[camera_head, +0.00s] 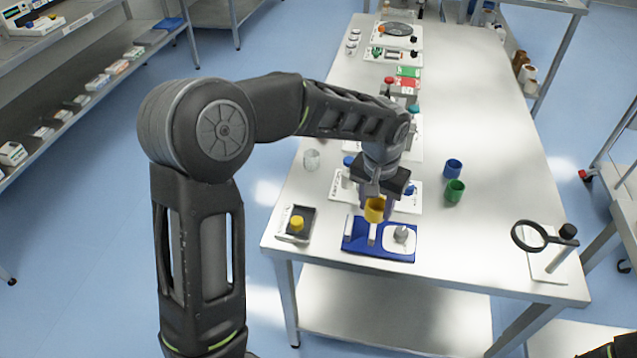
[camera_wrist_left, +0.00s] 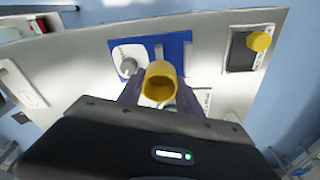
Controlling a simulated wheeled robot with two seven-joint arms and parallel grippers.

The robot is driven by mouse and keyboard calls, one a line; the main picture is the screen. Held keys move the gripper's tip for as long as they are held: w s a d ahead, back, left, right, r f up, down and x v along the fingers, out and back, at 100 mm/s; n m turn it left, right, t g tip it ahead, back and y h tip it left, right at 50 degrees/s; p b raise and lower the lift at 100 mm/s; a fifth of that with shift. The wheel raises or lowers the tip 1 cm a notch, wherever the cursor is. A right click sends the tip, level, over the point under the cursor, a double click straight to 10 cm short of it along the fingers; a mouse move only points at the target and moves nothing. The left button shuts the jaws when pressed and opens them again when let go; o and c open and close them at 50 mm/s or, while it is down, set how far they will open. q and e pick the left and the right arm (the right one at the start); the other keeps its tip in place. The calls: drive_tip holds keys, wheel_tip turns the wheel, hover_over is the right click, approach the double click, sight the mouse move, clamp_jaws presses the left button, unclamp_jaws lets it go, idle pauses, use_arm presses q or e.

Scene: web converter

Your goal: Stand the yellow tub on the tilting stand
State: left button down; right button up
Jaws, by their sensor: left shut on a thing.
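My left gripper (camera_head: 374,198) is shut on the yellow tub (camera_head: 375,212). It holds the tub over the blue base (camera_head: 362,243) near the front edge of the table. In the left wrist view the tub (camera_wrist_left: 160,68) sits between the fingers (camera_wrist_left: 160,100), its open mouth facing the camera, with the blue base (camera_wrist_left: 187,38) behind it. A pale upright bar (camera_head: 372,234) and a grey-white plate with a round knob are on the base. I cannot tell whether the tub touches anything below, nor surely which part tilts.
A black-topped box with a yellow knob (camera_head: 297,223) stands left of the base. Blue (camera_head: 453,168) and green (camera_head: 454,191) tubs stand to the right, a clear cup (camera_head: 311,160) at left. A magnifier (camera_head: 530,236) is at the right corner. Bare tabletop lies between.

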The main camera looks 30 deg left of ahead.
use_arm(q)
drive_tip(key=shift+a, duration=0.2)
use_arm(e)
drive_tip(key=shift+o, duration=1)
use_arm(q)
drive_tip(key=s+a+n, duration=0.1)
drive_tip(key=a+n, duration=0.6)
drive_tip(key=a, duration=0.2)
use_arm(e)
drive_tip(key=shift+o, duration=0.5)
drive_tip(key=shift+f+b, duration=0.3)
drive_tip(key=shift+b, duration=0.05)
use_arm(q)
drive_tip(key=n+y, duration=0.1)
drive_tip(key=n, duration=0.5)
approach(301, 206)
drive_tip(key=s+r, duration=0.1)
drive_tip(key=shift+s+d+r+g, duration=0.1)
drive_tip(key=shift+d+g, duration=0.3)
drive_tip(key=shift+d, duration=0.1)
use_arm(e)
drive_tip(key=shift+w+f, duration=0.1)
drive_tip(key=shift+f, duration=0.1)
